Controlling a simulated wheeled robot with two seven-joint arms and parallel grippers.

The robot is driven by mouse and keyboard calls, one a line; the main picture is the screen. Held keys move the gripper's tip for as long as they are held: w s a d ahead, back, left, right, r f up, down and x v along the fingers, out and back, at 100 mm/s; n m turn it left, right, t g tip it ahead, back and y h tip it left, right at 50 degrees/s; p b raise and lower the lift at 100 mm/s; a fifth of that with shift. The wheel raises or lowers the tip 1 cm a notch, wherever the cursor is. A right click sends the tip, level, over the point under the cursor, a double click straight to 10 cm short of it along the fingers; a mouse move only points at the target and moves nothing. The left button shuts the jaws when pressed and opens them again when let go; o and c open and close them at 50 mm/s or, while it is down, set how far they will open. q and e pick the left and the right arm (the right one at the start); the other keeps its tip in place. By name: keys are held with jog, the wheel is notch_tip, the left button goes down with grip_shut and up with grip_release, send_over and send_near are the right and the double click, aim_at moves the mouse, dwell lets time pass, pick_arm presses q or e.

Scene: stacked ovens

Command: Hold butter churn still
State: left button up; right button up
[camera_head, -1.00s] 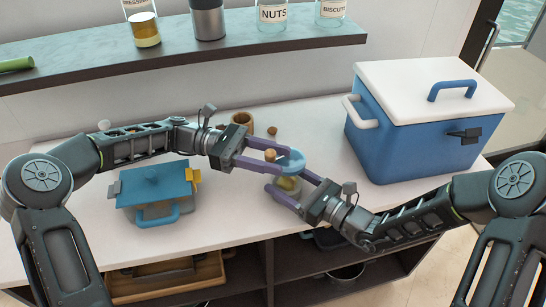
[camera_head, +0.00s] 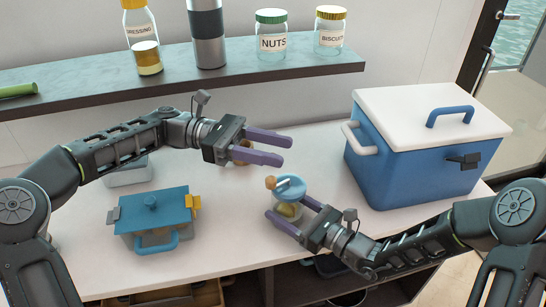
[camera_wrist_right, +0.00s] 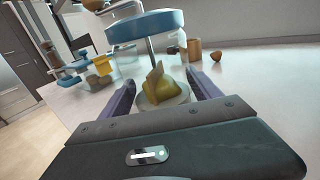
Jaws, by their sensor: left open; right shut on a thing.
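The butter churn is a small glass jar with a blue lid (camera_head: 291,188) and a crank with a round wooden knob (camera_head: 270,182). It stands upright on the white counter, with yellow butter (camera_wrist_right: 160,88) and a metal shaft inside. My right gripper (camera_head: 287,208) is shut on the jar, one finger on each side, below the lid. The right wrist view shows the blue lid (camera_wrist_right: 145,27) above the fingers. My left gripper (camera_head: 286,149) is open and empty, above and behind the churn, apart from it.
A blue cooler with a white lid (camera_head: 422,150) stands to the right. A blue-lidded container (camera_head: 152,207) is at the left, with a clear box (camera_head: 128,176) behind it. A wooden cup (camera_head: 240,145) is partly hidden behind my left gripper. Several jars stand on the shelf (camera_head: 180,86).

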aim_at(284, 192)
pick_arm(q)
jog(key=shift+a, duration=0.1)
jog(key=shift+w+a+t, duration=0.2)
jog(key=shift+a+t, duration=0.1)
jog(key=shift+a, duration=0.05)
jog(key=s+a+f+n+t, duration=0.2)
jog(key=a+f+n+t, duration=0.4)
jog(key=a+f+t, duration=0.2)
jog(key=shift+s+a+f+t, duration=0.15)
jog(key=shift+s+f+t, duration=0.25)
jog(key=shift+f+t, duration=0.4)
jog(key=x, duration=1.2)
jog(key=shift+f, duration=0.1)
jog(key=shift+c, duration=0.2)
grip_shut()
